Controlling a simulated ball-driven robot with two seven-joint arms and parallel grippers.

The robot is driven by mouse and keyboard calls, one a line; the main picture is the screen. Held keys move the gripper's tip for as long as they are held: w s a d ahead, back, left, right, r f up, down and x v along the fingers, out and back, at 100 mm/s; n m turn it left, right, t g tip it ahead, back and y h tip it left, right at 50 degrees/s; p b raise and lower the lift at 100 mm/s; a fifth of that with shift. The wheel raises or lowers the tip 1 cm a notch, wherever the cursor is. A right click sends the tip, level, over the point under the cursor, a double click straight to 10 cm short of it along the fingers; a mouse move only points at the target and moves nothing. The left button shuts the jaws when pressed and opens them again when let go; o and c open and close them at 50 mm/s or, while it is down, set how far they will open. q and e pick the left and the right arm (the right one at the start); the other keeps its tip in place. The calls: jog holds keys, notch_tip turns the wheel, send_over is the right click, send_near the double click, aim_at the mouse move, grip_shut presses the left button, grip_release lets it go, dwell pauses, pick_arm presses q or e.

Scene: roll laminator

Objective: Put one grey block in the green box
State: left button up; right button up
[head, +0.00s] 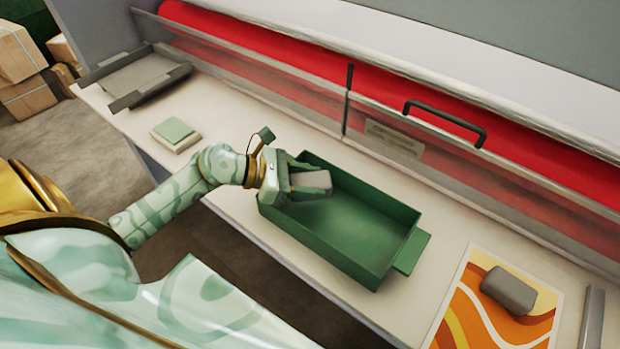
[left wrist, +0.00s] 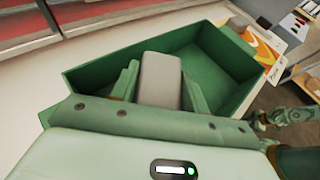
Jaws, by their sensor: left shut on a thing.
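My left gripper (head: 308,183) comes in from the left and is shut on a grey block (head: 312,181). The block is over the left end of the open green box (head: 345,235). In the left wrist view the block (left wrist: 160,80) sits between my two fingers (left wrist: 160,88), with the green box (left wrist: 85,75) around and below it. I cannot tell whether the block touches the box. The part of the box floor that shows is bare. Another grey block (head: 508,291) lies on an orange patterned sheet (head: 475,315) at the right. My right gripper is not in view in the head view.
The laminator's red roll (head: 400,92) and clear cover with a dark handle (head: 445,122) run behind the counter. A grey tray (head: 135,78) and a small pad with a green top (head: 174,131) are at the left. A grey bar (head: 593,318) lies at the far right.

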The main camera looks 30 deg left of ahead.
pick_arm(q)
jog(key=o, duration=1.4)
jog(key=shift+c, duration=0.2)
jog(key=shift+o, duration=0.2)
jog(key=shift+r, duration=0.15)
jog(key=shift+r+p, duration=0.5)
jog(key=shift+p, duration=0.1)
jog(key=b+v, duration=0.1)
jog(key=v, duration=1.1)
jog(key=shift+d+b, duration=0.1)
jog(key=shift+b, duration=0.2)
